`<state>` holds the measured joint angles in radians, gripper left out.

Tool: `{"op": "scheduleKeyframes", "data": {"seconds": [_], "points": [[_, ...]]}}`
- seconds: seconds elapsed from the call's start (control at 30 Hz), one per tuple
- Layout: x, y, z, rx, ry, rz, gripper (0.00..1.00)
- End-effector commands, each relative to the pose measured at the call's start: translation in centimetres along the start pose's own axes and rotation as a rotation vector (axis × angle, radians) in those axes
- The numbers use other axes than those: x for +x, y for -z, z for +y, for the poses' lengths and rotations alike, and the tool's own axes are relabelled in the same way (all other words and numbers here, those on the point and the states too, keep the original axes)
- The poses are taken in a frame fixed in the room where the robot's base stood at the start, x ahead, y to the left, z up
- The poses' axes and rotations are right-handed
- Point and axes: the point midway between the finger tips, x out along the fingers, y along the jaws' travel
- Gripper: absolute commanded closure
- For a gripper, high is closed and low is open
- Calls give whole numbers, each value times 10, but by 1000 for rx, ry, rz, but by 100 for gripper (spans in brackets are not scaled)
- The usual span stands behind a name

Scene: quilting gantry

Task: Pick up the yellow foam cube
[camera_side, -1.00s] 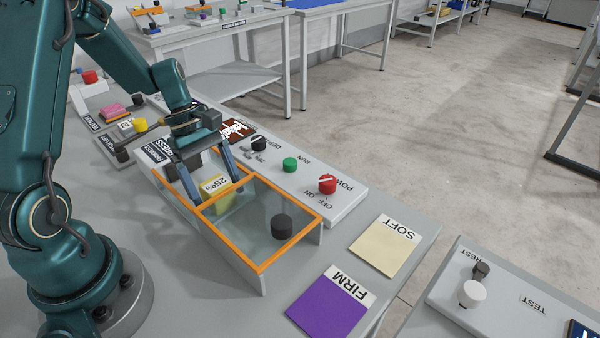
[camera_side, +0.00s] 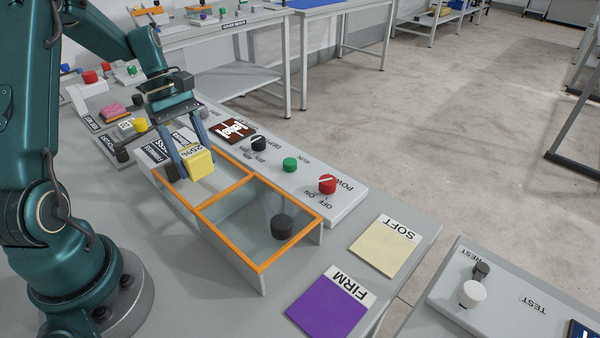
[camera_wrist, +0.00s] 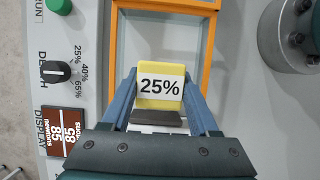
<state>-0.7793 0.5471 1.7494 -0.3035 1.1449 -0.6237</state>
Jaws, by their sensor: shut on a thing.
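The yellow foam cube (camera_side: 199,165) bears a white "25%" label and is held up above the orange-edged clear box. My gripper (camera_side: 189,163) is shut on it, with one blue finger on each side. In the wrist view the cube (camera_wrist: 160,97) sits between the two fingertips of my gripper (camera_wrist: 161,92), its "25%" label facing the camera. A dark block shows just below the cube in the wrist view.
The orange-framed box (camera_side: 262,267) holds a dark cylinder (camera_side: 282,226) at its near end. A panel with a red knob (camera_side: 327,184) and green button (camera_side: 290,164) runs alongside. A cream SOFT pad (camera_side: 384,246) and purple FIRM pad (camera_side: 328,304) lie on the table.

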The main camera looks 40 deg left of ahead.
Motion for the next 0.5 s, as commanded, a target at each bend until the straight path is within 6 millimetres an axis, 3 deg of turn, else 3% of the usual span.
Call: {"op": "scheduleKeyframes", "data": {"seconds": [0.2, 0.5], "points": [[-30, 26, 0, -2, -1, 1, 90], [-55, 47, 0, 1, 0, 0, 90]]}}
